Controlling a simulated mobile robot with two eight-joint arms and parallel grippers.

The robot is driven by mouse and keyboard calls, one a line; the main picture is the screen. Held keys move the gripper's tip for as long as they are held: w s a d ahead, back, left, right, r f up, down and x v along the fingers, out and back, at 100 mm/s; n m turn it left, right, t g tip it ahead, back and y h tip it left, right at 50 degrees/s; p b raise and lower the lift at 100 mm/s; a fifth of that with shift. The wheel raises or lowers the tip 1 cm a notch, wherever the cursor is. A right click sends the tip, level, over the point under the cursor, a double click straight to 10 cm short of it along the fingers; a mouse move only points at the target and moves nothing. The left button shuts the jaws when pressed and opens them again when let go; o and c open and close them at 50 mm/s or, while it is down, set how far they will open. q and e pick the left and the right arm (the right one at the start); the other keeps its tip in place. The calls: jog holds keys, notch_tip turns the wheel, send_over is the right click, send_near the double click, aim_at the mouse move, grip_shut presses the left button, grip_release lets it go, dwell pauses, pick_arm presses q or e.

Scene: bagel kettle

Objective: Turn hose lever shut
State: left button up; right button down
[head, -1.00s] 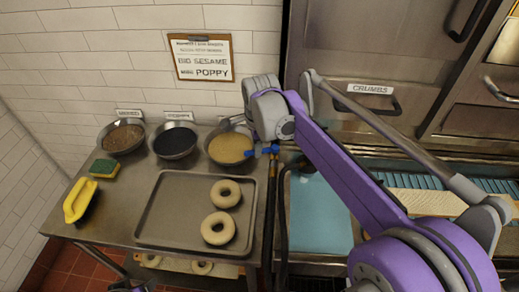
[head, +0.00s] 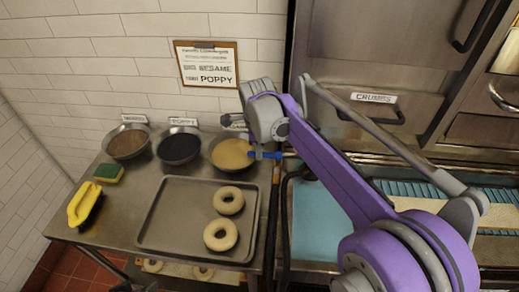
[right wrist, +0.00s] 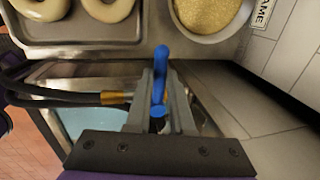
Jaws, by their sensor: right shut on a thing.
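The blue hose lever (right wrist: 160,60) stands between the fingers of my right gripper (right wrist: 162,92) in the right wrist view. The gripper is shut on it. The lever points toward the top of that picture, roughly across the line of the black hose (right wrist: 60,98) and its brass fitting (right wrist: 116,98). The valve body is mostly hidden by the fingers. In the head view, a small blue part of the lever (head: 277,155) shows below my right wrist, beside the table's right edge. My left gripper cannot be made out.
A yellow seed bowl (head: 233,153) sits close beside the lever. A tray (head: 165,240) with two bagels (head: 229,200) lies on the steel table.

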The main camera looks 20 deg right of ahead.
jog(key=c, duration=0.8)
grip_release()
jog(key=r, duration=0.3)
jog(key=s+r, duration=0.1)
jog(key=r, duration=0.3)
jog(key=a+r, duration=0.1)
jog(key=r, duration=0.2)
jog(key=shift+s+r+p, duration=0.3)
jog(key=shift+s, duration=0.1)
jog(key=s+a+f+n+t, duration=0.1)
jog(key=s+f+n, duration=0.5)
jog(key=s+n, duration=0.1)
jog(key=s+a+f+n+t, duration=0.1)
jog(key=s+f+n, duration=0.5)
jog(key=n, duration=0.3)
jog(key=s+a+f+n+t+y, duration=0.1)
jog(key=s+f+n, duration=0.6)
jog(key=s+n, duration=0.1)
jog(key=shift+s+a+t, duration=0.15)
jog(key=shift+t, duration=0.25)
